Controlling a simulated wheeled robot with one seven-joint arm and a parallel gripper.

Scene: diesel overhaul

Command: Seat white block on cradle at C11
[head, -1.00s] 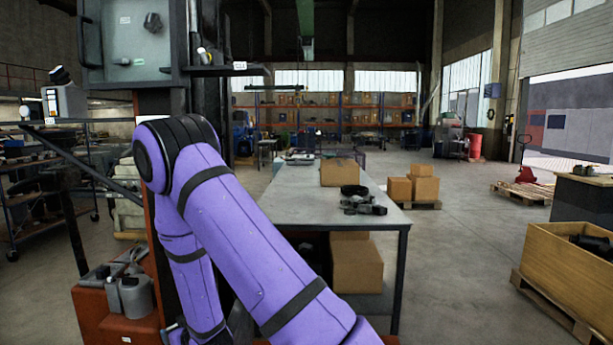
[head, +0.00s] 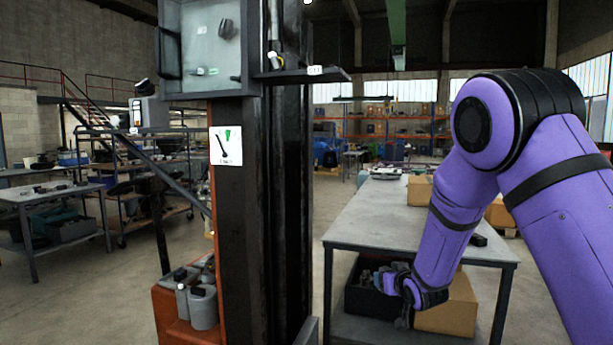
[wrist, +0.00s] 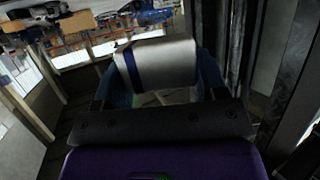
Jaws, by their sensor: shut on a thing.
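The white block (wrist: 158,62), a pale rounded piece with a dark blue stripe, shows in the wrist view. It is held between the two blue fingers of my gripper (wrist: 165,88), which is shut on it. In the head view my gripper (head: 405,295) is low in front of the grey table, at the height of its lower shelf. The block cannot be made out clearly there. I cannot identify a cradle or read a C11 label in either view.
A dark column (head: 243,230) with a wall box and small ledge (head: 300,75) stands left of my arm. The grey table (head: 375,225) is behind my gripper, with a black bin (head: 368,298) and cardboard box (head: 455,310) below.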

